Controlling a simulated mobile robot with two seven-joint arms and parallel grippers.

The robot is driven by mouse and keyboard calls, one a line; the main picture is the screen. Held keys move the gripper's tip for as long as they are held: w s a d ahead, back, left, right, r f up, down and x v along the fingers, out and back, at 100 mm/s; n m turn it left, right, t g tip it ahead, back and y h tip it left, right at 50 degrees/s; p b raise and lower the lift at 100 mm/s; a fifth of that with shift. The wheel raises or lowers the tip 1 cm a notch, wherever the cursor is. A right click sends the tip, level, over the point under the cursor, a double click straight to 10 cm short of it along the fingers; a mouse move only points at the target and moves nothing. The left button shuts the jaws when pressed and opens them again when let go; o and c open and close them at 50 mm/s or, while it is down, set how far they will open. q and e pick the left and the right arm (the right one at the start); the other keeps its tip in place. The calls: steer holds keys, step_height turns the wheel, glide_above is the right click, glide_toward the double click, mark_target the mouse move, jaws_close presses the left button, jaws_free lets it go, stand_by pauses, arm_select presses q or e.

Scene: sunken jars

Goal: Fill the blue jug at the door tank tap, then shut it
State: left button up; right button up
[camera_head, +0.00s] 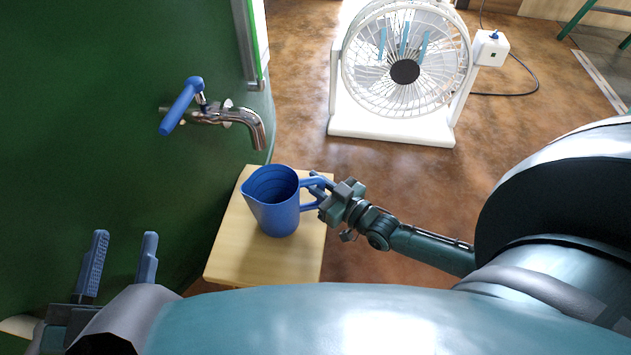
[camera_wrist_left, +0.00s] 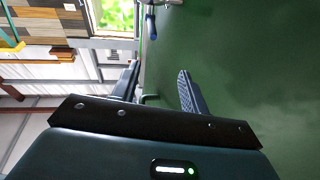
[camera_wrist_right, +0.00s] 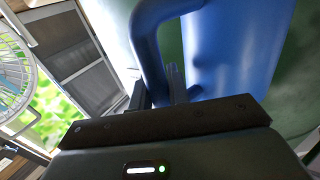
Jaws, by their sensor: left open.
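The blue jug (camera_head: 272,212) is upright at the wooden stand, its open mouth facing up and no water visible inside. My right gripper (camera_head: 322,192) is at its handle, with the fingers closed around it; the handle also shows between the fingers in the right wrist view (camera_wrist_right: 148,45). The metal tap (camera_head: 240,117) sticks out of the green tank wall (camera_head: 90,60), its spout above and behind the jug in the head view. Its blue lever (camera_head: 182,106) slants down to the left; no water stream shows. My left gripper (camera_head: 118,268) is open and empty at lower left, apart from the tap.
The pale wooden stand (camera_head: 228,258) is close against the tank. A white fan (camera_head: 390,130) stands on the brown floor (camera_head: 510,120) at the back, with a cable to its right. A green-edged upright bar (camera_head: 247,45) is beside the tap. Open floor lies right of the stand.

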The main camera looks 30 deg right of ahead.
steer(key=o, duration=0.5)
steer(key=shift+s+d, duration=0.1)
steer(key=shift+s, duration=0.25)
steer(key=p+v, duration=0.2)
steer(key=v, duration=0.3)
steer(key=shift+s+r, duration=0.1)
arm_select(q)
steer(key=shift+a+r+m+y+p, duration=0.1)
steer(key=shift+a+m+y+p, duration=0.25)
steer(key=shift+p, duration=0.65)
arm_select(e)
steer(key=v, duration=0.7)
steer(key=shift+d, duration=0.1)
arm_select(q)
steer(key=shift+o, duration=0.2)
